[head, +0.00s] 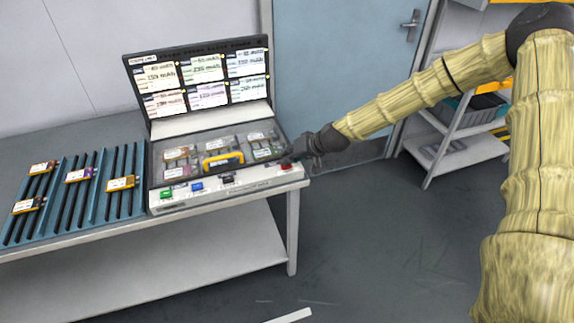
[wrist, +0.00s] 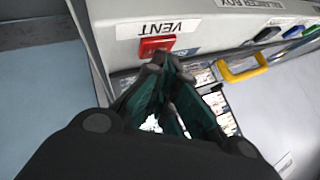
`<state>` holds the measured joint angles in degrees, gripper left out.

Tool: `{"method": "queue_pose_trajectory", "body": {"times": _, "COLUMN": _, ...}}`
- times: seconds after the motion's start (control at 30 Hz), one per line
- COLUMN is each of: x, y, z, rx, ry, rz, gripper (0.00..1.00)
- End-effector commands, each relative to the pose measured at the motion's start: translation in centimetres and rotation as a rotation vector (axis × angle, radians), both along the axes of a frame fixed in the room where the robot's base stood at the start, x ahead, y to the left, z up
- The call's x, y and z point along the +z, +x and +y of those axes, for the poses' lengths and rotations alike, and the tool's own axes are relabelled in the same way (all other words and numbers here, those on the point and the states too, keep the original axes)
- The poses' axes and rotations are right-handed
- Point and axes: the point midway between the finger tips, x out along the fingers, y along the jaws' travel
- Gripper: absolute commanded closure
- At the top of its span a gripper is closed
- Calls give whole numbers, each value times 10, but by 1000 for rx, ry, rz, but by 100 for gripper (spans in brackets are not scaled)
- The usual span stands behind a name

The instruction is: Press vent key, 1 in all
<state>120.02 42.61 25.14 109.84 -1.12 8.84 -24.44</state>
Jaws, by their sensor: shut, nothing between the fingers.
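The red vent key (head: 286,167) sits at the right end of the white front panel of the tester on the bench. In the wrist view the red key (wrist: 156,47) lies beside a label reading VENT. My gripper (head: 292,158) is shut and empty. In the wrist view its fingertips (wrist: 162,60) are at the lower edge of the key and overlap it in the picture. I cannot tell whether they touch it. Part of the key is hidden by the fingertips.
Black, blue and green keys (head: 197,187) lie further left on the panel. A yellow handle (head: 222,159) stands over the bay of pouch cells. An upright display (head: 200,75) rises behind. Blue racks (head: 60,226) with several cells lie left. The floor right of the bench is clear.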

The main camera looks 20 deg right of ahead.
Motion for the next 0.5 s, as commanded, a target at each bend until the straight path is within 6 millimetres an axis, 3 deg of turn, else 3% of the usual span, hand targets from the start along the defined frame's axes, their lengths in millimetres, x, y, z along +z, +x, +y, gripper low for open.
{"method": "queue_pose_trajectory", "body": {"times": 0.5, "x": 13, "y": 0, "z": 0, "rx": 1, "ry": -1, "rz": 0, "gripper": 100}}
